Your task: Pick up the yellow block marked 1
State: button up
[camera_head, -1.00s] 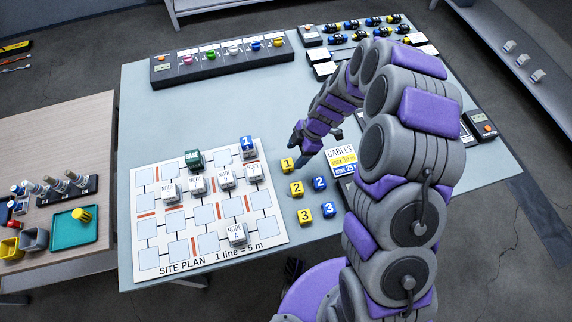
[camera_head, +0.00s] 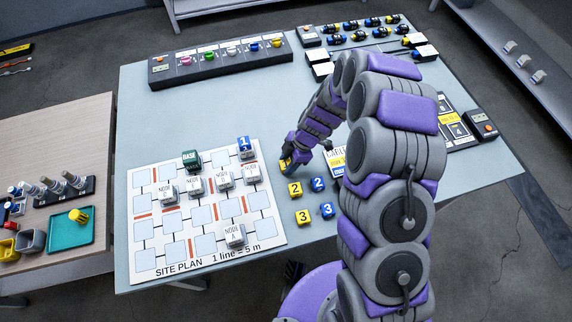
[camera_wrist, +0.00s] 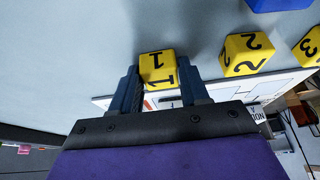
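The yellow block marked 1 (camera_wrist: 158,68) sits between the two dark blue fingers of my gripper (camera_wrist: 158,82) in the wrist view. The fingers stand on either side of it, very close; a firm grip does not show. In the head view my gripper (camera_head: 291,160) is down over the block at the right edge of the site plan, and the block (camera_head: 285,167) is mostly hidden by it. The block appears to be still at table level.
Yellow blocks marked 2 (camera_head: 295,189) and 3 (camera_head: 303,216) stand just in front, with blue blocks 2 (camera_head: 318,184) and 3 (camera_head: 328,209) beside them. The site plan (camera_head: 160,250) with node blocks lies left. The table's middle (camera_head: 225,110) is clear.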

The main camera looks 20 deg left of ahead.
jog(key=shift+a, duration=0.2)
jog(key=c, duration=0.5)
